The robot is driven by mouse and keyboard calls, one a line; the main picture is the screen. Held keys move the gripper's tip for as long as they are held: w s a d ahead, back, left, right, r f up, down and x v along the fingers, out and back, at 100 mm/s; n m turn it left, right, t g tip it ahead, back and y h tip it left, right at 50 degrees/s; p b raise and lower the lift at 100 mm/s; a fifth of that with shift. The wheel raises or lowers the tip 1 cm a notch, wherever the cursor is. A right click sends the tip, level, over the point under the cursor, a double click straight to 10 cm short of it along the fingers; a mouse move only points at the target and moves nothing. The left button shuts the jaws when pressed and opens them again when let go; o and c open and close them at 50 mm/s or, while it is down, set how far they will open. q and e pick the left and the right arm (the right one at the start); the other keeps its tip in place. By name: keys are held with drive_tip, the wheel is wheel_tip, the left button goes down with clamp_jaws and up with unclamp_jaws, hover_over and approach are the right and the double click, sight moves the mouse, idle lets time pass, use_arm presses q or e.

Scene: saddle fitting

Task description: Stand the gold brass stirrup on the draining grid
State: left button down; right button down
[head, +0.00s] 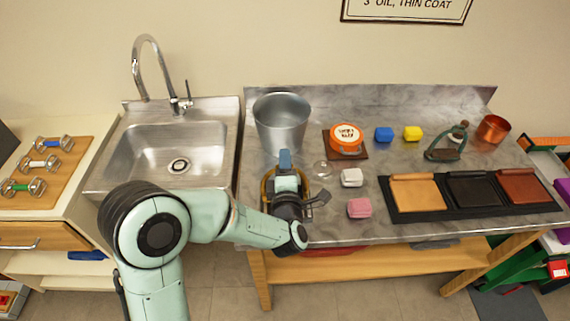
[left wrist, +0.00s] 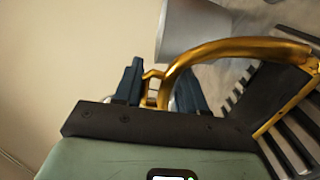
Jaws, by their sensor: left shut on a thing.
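My left gripper (head: 285,166) is shut on the gold brass stirrup (head: 267,186), near the front left of the metal worktop. In the left wrist view, the stirrup's gold arch (left wrist: 225,48) runs rightward from between the fingers (left wrist: 153,92) to a dark tread (left wrist: 272,93). Dark parallel slats, apparently the draining grid (left wrist: 296,152), lie below and beside the tread. I cannot tell whether the stirrup touches them. In the head view the gripper and arm hide most of the stirrup and the grid. My right gripper is not in view.
A metal bucket (head: 282,122) stands behind the gripper. White (head: 352,178) and pink (head: 359,208) blocks lie to its right. An orange tin (head: 346,138), a dark green arched piece (head: 443,154), a copper cup (head: 493,129) and a black tray (head: 400,215) are farther right. A sink (head: 205,150) is left.

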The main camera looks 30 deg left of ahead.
use_arm(q)
drive_tip(key=c, duration=0.6)
unclamp_jaws()
drive_tip(key=shift+c, duration=0.2)
drive_tip(key=b+v, duration=0.3)
drive_tip(key=v, duration=0.9)
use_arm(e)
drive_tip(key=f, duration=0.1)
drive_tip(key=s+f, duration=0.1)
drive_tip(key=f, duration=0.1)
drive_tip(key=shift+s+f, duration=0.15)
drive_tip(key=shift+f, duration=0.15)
